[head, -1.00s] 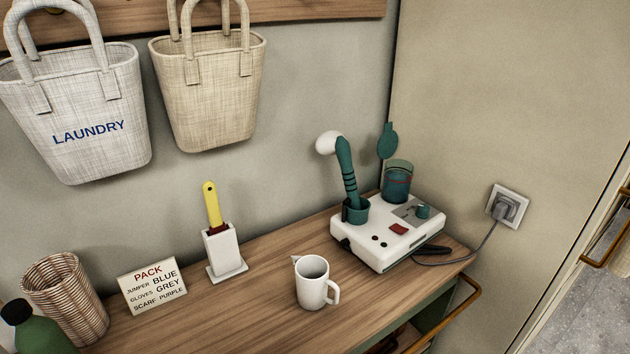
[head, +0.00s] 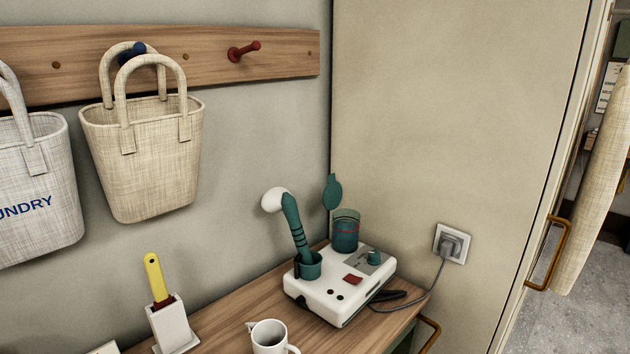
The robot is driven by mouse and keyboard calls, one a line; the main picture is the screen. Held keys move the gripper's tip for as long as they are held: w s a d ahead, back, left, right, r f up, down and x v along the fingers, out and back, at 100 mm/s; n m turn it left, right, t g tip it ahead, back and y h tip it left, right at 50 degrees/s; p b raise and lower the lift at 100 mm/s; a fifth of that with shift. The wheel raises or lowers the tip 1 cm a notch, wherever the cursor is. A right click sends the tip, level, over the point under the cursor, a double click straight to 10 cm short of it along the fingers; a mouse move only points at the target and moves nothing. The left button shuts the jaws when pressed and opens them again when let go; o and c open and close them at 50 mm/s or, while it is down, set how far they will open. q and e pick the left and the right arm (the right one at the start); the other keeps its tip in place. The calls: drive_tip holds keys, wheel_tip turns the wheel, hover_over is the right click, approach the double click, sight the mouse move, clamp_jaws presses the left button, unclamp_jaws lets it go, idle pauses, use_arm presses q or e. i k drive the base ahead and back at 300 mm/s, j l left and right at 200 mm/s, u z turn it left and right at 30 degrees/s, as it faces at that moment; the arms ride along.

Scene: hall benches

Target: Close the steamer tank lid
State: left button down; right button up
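The steamer (head: 338,290) is a white box on the wooden bench top, against the wall corner. Its clear green tank (head: 345,233) stands at the back of the box. The tank lid (head: 332,193) is a green disc standing upright above the tank's back left rim, so the tank is open. The green steamer wand (head: 295,228) with a white head stands in a holder on the box's left side. Neither of my grippers is in view.
A white mug (head: 269,338) stands in front of the steamer. A yellow-handled brush (head: 156,279) is in a white holder to the left. A cord runs to the wall socket (head: 453,243). Woven bags (head: 143,150) hang from the peg rail (head: 290,53).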

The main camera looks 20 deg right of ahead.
sight(332, 194)
drive_tip(key=k+l+z, duration=0.15)
drive_tip(key=l+z, duration=0.15)
drive_tip(key=l, duration=0.45)
drive_tip(key=k+l+z, duration=0.1)
drive_tip(key=l+z, duration=0.25)
drive_tip(key=l, duration=0.4)
